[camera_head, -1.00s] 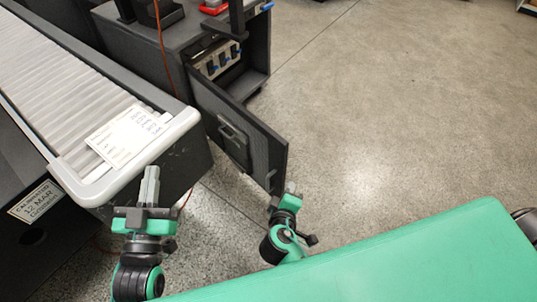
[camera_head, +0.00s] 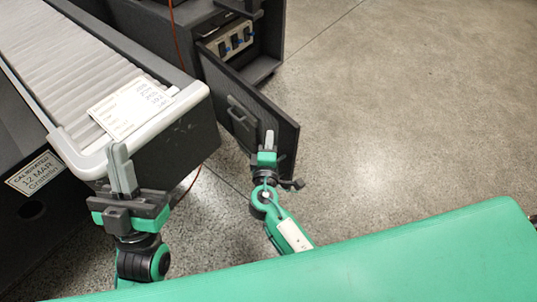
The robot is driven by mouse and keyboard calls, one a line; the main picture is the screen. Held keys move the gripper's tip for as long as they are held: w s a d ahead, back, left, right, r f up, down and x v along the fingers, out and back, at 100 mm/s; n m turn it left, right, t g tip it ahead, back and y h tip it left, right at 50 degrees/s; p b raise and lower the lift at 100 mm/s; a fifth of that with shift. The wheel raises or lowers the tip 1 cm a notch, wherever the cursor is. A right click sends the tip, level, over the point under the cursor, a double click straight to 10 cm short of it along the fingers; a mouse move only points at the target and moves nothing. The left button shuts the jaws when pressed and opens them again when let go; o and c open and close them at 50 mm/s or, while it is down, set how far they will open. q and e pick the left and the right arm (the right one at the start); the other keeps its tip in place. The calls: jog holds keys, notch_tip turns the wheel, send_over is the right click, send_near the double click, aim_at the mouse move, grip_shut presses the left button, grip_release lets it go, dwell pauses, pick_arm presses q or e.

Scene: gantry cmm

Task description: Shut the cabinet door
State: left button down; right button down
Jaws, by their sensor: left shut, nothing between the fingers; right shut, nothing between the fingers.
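The dark cabinet (camera_head: 215,17) stands at the top centre with its interior showing. Its dark door (camera_head: 255,97) hangs open, swung out towards me, with a handle plate (camera_head: 242,114) on the face turned to the left. My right gripper (camera_head: 269,139) is shut and empty, with its tip in front of the door's lower right part in the picture; I cannot tell whether it touches. My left gripper (camera_head: 122,168) is shut and empty, in front of the bellows machine's corner, to the left of the door.
A machine bed with grey bellows (camera_head: 70,55) and a pale rounded rim fills the left, close to the door. An orange cable (camera_head: 175,35) hangs beside the cabinet. The floor (camera_head: 400,110) to the right is clear.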

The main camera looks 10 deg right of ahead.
aim_at(282, 119)
jog(key=shift+w+d, duration=0.75)
jog(key=shift+d, duration=0.25)
jog(key=shift+w+d, duration=0.75)
jog(key=shift+d, duration=0.25)
